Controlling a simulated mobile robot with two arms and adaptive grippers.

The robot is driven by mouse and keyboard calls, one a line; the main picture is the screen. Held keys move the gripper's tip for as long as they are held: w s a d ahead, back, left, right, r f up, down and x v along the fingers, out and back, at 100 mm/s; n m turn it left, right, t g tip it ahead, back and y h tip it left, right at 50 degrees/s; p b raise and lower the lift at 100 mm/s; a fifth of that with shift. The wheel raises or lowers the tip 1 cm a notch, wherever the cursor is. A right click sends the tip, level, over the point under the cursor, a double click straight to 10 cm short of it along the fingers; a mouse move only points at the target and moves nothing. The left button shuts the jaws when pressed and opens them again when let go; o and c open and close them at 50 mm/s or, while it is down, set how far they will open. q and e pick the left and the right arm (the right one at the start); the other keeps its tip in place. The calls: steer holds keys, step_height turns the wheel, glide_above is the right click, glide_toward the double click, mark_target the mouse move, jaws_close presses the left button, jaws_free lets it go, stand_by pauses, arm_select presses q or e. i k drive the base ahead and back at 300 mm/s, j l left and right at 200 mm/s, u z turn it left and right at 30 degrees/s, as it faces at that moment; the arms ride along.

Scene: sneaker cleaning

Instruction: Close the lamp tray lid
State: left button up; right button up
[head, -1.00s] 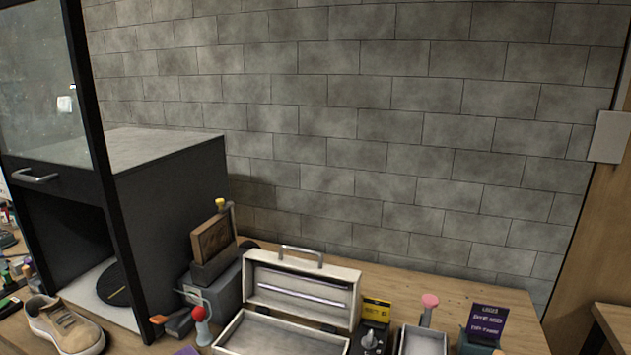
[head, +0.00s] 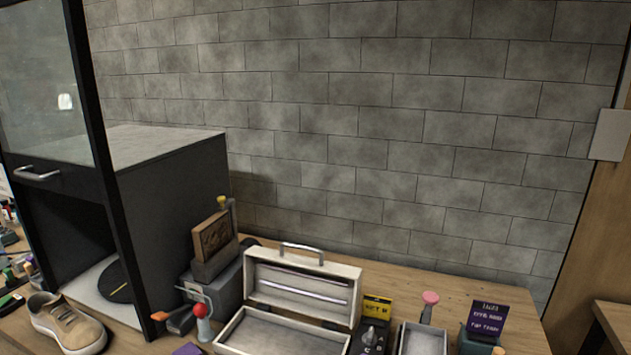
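The lamp tray appears to be the pale box (head: 280,334) at the bottom middle of the head view. Its lid (head: 303,289) stands open, tilted up at the back, with a metal handle (head: 302,247) on its top edge. A light tube-like strip runs along the inside of the lid. The lower part of the box looks empty, and its front edge is cut off by the bottom of the picture. Neither of my grippers shows in the head view.
A black cabinet (head: 175,215) with a glass front stands left, a beige sneaker (head: 66,324) before it. A grey block with a wooden brush (head: 212,237) is left of the box. A yellow card (head: 377,308), small tray (head: 423,341) and purple sign (head: 487,318) stand right.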

mark_target(321, 289)
steer(key=j+z, duration=0.45)
steer(key=z, duration=0.3)
steer(key=k+j+z, duration=0.1)
steer(key=z, duration=0.25)
steer(key=k+j, duration=0.05)
